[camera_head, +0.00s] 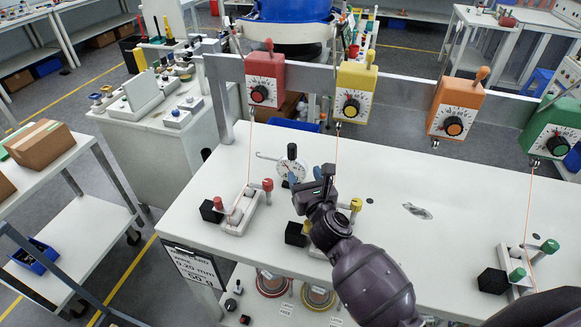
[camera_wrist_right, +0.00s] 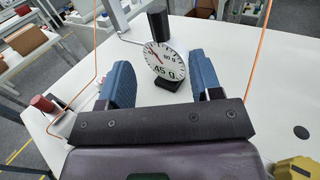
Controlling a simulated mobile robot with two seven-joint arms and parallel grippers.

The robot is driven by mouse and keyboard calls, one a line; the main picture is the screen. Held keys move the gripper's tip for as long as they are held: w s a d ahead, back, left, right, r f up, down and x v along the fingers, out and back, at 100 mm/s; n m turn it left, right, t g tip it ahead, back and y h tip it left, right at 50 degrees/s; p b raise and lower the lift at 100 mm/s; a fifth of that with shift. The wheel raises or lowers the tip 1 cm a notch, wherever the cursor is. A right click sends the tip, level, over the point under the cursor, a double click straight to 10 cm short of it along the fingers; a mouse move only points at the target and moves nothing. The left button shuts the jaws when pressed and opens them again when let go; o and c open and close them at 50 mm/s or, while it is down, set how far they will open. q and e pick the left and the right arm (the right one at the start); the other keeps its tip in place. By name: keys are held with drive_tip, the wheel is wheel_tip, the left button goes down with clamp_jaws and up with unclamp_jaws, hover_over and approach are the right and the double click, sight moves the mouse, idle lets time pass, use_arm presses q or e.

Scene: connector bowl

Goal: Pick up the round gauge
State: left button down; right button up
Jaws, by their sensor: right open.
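The round gauge (camera_head: 290,171) has a white dial with black marks and a red needle. It stands upright on the white table, just beyond my right gripper (camera_head: 305,177). In the right wrist view the gauge (camera_wrist_right: 165,60) shows its face with "45 g" on it, on a small black base. The blue fingers of my right gripper (camera_wrist_right: 162,78) are wide apart, with the gauge between them in the picture. I cannot tell how far the fingers reach around it. Nothing is held. My left gripper is out of view.
The white table (camera_head: 400,190) holds small fixtures with red (camera_head: 267,185), yellow (camera_head: 356,204) and green (camera_head: 550,246) knobs. Coloured dial boxes, such as the red one (camera_head: 265,77), hang on a rail behind, with thin orange lines running down. Table space right of the gauge is mostly clear.

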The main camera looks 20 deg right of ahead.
sight(294, 153)
drive_tip(key=shift+w+r, duration=0.15)
drive_tip(key=shift+w, duration=5.2)
clamp_jaws()
